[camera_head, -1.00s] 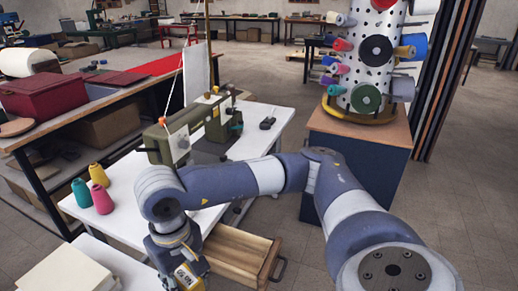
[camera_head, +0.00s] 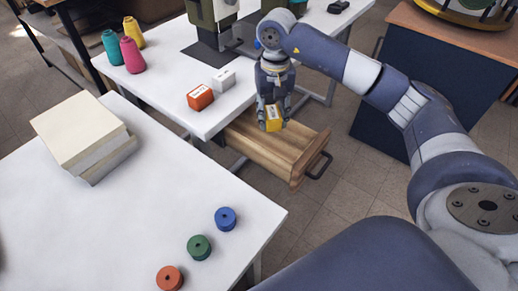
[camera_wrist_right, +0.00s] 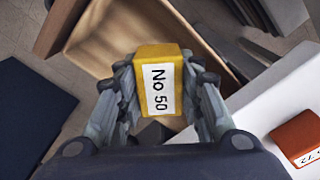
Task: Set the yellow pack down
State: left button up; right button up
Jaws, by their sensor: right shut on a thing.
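The yellow pack (camera_head: 273,119) is a small box with a white label. In the right wrist view the pack (camera_wrist_right: 160,80) shows "No 50" on that label. My right gripper (camera_head: 273,108) points down and is shut on the pack, with a finger on each side. It holds the pack over the open wooden drawer (camera_head: 302,167), beside the white sewing table's edge. The drawer's wooden floor shows beyond the pack in the wrist view. How high the pack is above it is hard to tell. My left gripper is not in view.
An orange pack (camera_head: 200,97) and a white pack (camera_head: 223,80) stand on the sewing table (camera_head: 165,85), near thread cones (camera_head: 132,55). A nearer white table (camera_head: 120,225) holds stacked books (camera_head: 85,135) and blue, green and red spools. Its middle is clear.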

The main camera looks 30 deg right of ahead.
aim_at(273, 149)
jog(key=shift+w+d+f+b, duration=0.15)
jog(key=shift+d+f+b, duration=0.15)
jog(key=shift+f, duration=0.2)
jog(key=shift+w+d+f+b, duration=0.15)
jog(key=shift+d+f, duration=0.15)
jog(key=shift+f, duration=0.15)
notch_tip(273, 149, down, 10)
jog(key=shift+d+r+b, duration=0.1)
jog(key=shift+r+b, duration=0.05)
jog(key=shift+b, duration=0.2)
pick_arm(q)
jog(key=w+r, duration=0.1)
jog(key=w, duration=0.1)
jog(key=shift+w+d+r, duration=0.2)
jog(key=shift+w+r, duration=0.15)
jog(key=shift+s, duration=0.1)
pick_arm(e)
jog(key=shift+f, duration=0.25)
jog(key=o, duration=1.1)
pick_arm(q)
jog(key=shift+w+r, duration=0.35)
pick_arm(e)
jog(key=shift+o, duration=0.2)
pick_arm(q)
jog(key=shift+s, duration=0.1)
